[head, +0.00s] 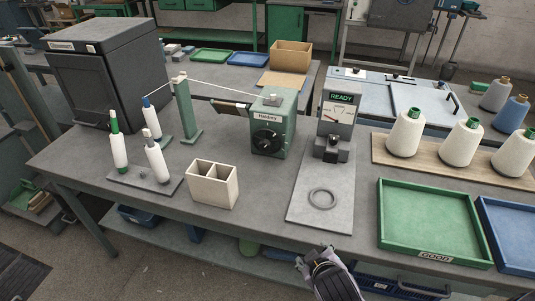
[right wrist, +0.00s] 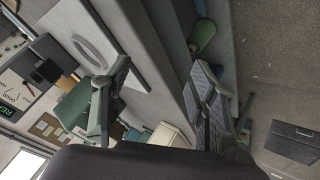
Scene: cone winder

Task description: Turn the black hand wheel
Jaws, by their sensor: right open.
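The black hand wheel (head: 266,140) is on the front of the green winder box (head: 281,106), which stands near the middle of the grey table. A thread runs from a green post (head: 186,108) towards the top of the box. My right gripper (head: 315,257) is at the front edge of the table, well in front of and below the wheel, and touches nothing that I can see. In the right wrist view its two fingers (right wrist: 161,68) are spread apart with nothing between them. I cannot make out the wheel in that view. My left gripper is not in view.
A gauge stand reading READY (head: 337,115) is right of the winder, with a grey plate (head: 308,215) and ring (head: 322,198) before it. A beige divided box (head: 213,184) is front left. A green tray (head: 425,252) and white cones (head: 405,132) are at right.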

